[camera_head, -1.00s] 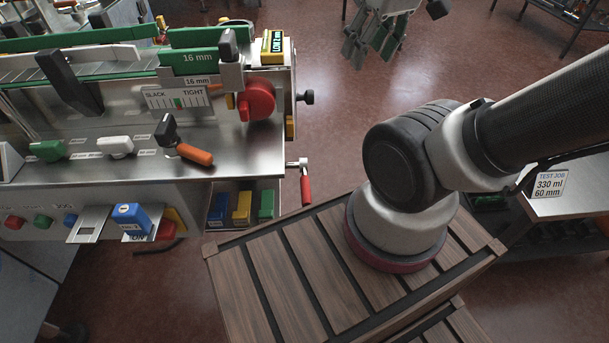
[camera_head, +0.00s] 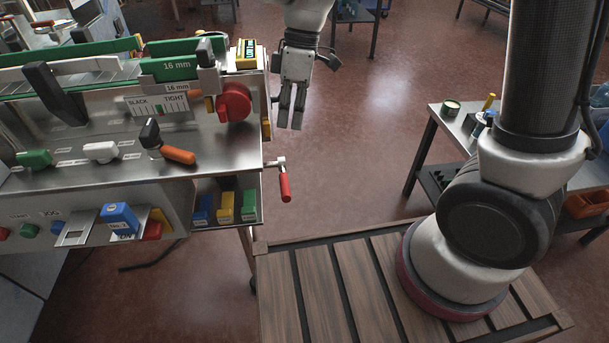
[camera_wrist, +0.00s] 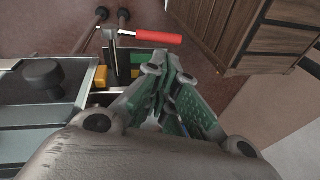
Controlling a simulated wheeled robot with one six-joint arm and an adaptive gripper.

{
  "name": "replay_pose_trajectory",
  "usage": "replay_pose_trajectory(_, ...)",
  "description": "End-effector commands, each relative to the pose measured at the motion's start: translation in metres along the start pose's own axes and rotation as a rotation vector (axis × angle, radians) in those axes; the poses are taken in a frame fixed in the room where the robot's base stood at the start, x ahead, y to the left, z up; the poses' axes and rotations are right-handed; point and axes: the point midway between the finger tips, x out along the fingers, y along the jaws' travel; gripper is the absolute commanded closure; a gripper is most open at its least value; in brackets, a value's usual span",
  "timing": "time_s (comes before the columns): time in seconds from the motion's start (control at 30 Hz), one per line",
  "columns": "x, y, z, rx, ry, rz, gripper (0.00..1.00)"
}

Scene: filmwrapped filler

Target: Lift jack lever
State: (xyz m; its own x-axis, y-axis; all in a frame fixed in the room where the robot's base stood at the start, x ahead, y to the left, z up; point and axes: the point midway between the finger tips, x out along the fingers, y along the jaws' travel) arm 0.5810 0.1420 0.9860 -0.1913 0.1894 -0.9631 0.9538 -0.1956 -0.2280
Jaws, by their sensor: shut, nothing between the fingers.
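A lever with a red grip (camera_head: 285,186) sticks out from the right end of the steel machine (camera_head: 215,155), below deck level; its grip hangs down. The same red grip (camera_wrist: 158,37) shows near the top of the wrist view, on a metal arm. Another lever with an orange grip (camera_head: 178,155) lies on the deck beside a black knob. No readable label tells which is the jack lever. My gripper (camera_head: 291,122) points down just right of the machine's end, above and apart from the red grip. In the wrist view, my fingers (camera_wrist: 168,65) are shut and empty.
A red round knob (camera_head: 234,102) and a yellow display box (camera_head: 246,54) sit at the machine's right end, close to my gripper. Blue, yellow and green blocks (camera_head: 226,207) fill a shelf below. Open floor (camera_head: 360,150) lies right of the machine; a side table (camera_head: 452,128) stands farther right.

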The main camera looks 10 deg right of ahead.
Motion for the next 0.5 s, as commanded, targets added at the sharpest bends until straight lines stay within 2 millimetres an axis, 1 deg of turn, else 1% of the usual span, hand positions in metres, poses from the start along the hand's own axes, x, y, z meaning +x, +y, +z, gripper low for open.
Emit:
replay_pose_trajectory(0.1,0.0000,-0.0003,-0.0031,-0.094,0.013,0.001,1.00)
replay_pose_trajectory(0.2,-0.0002,0.0000,-0.0030,-0.148,0.014,0.003,1.00)
replay_pose_trajectory(0.5,-0.0004,0.0000,-0.0025,-0.170,0.014,0.003,1.00)
